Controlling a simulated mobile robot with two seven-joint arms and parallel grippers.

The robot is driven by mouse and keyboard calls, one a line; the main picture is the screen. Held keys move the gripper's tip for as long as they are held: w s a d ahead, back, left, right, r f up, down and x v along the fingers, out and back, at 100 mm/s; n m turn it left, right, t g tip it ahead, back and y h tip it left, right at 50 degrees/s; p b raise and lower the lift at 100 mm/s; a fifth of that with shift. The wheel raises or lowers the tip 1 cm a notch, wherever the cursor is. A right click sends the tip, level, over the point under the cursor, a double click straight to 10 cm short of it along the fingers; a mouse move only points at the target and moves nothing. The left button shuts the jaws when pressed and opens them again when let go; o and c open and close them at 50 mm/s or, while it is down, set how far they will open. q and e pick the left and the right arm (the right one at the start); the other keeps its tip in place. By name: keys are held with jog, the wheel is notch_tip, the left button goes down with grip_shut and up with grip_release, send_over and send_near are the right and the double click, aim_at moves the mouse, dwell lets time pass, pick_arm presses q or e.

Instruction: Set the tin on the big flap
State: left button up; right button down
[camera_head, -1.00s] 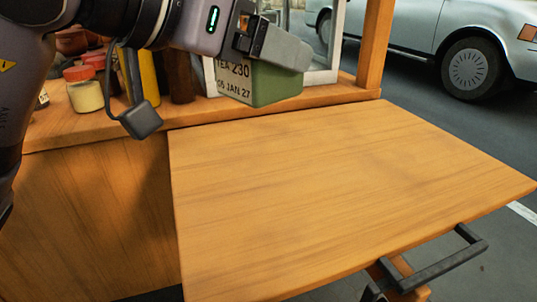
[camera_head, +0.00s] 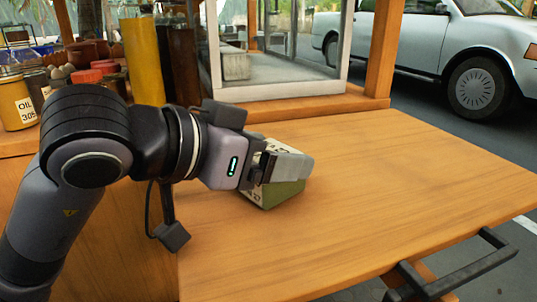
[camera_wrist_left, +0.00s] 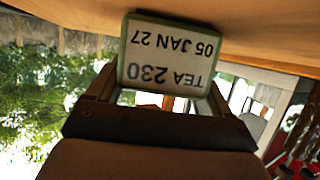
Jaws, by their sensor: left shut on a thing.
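The tin (camera_head: 283,194) is a green box with a pale label. In the left wrist view the tin (camera_wrist_left: 168,52) shows its label upside down, reading TEA 230 and 05 JAN 27. My left gripper (camera_head: 285,168) is shut on it. The big flap (camera_head: 400,180) is a broad flat wooden board, and the tin is low over its left part, upright or nearly so. I cannot tell for sure whether its base touches the wood. My gripper hides part of the tin. My right gripper is not in view.
A white-framed glass case (camera_head: 290,92) stands on the counter behind the flap. A yellow cylinder (camera_head: 143,60), jars and an OIL tin (camera_head: 15,103) are at the left. A black bar (camera_head: 450,268) juts out below the front right edge. The flap's middle and right are clear.

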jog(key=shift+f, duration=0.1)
pick_arm(q)
jog(key=shift+f+b, duration=0.25)
jog(key=shift+b, duration=0.1)
jog(key=o, duration=1)
jog(key=shift+r, duration=0.1)
jog(key=shift+o, duration=0.2)
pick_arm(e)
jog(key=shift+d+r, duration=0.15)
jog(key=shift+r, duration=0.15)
